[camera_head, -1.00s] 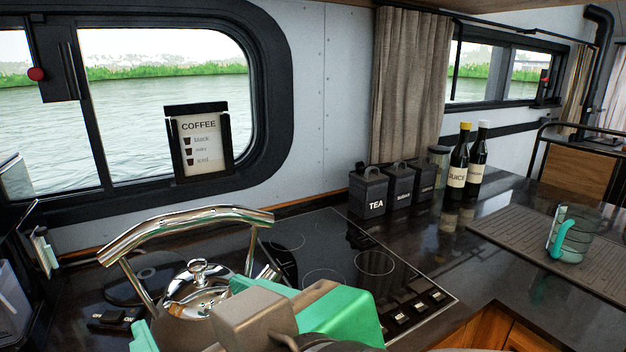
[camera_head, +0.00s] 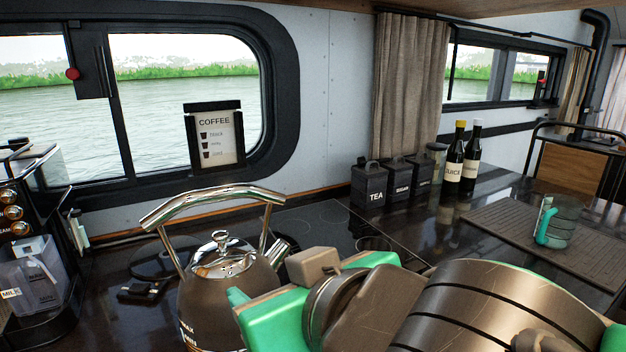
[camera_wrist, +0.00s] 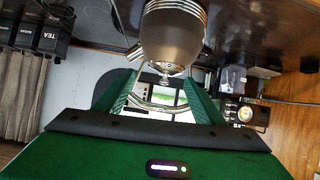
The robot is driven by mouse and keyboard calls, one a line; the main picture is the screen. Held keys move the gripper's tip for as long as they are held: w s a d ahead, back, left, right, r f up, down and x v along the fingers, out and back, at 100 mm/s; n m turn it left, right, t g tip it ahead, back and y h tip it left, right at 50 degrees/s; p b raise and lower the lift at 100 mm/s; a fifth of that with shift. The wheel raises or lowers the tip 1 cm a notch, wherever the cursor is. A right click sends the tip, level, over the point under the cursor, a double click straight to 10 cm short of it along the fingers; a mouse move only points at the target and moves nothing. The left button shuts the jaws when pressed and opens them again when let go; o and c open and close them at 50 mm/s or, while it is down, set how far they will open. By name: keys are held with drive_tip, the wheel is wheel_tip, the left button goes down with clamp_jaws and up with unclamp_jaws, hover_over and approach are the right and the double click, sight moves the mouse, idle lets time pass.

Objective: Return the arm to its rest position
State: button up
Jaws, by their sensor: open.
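My arm and gripper, green and brown, fill the lower right of the head view. My gripper (camera_wrist: 162,100) shows in the wrist view with its two green fingers spread apart and nothing clamped between them. A brown kettle (camera_head: 226,300) with a chrome lid and arched handle stands on the dark counter, left of my gripper in the head view. In the wrist view the kettle (camera_wrist: 172,38) appears upside down beyond the fingers, its handle showing in the gap between them. I cannot tell the exact distance between fingers and handle.
A coffee machine (camera_head: 18,225) with a clear jug (camera_head: 35,285) stands at the left. Black canisters (camera_head: 398,183) and two bottles (camera_head: 463,158) stand along the wall. A teal glass mug (camera_head: 560,225) rests on a ribbed mat (camera_head: 500,222) at right. The cooktop lies behind my arm.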

drive_tip(key=w+d+f+m+g+h, duration=0.1)
drive_tip(key=w+d+f+m+h, duration=0.2)
drive_tip(key=d, duration=0.6)
drive_tip(key=w+d+f+m+g+h, duration=0.15)
drive_tip(key=w+d+f, duration=0.3)
drive_tip(key=d, duration=0.45)
drive_tip(key=w+d+f+m+g+h, duration=0.2)
drive_tip(key=w+d+f+h, duration=0.15)
drive_tip(key=d, duration=0.55)
drive_tip(key=s+d+f+m+g+y, duration=0.1)
drive_tip(key=s+d+f+m+g, duration=0.2)
drive_tip(key=s+d, duration=0.4)
drive_tip(key=s+d+f+m+g+y, duration=0.1)
drive_tip(key=s+d+f+m+g, duration=0.2)
drive_tip(key=s+d, duration=0.5)
drive_tip(key=shift+d+f, duration=0.7)
drive_tip(key=shift+d, duration=0.75)
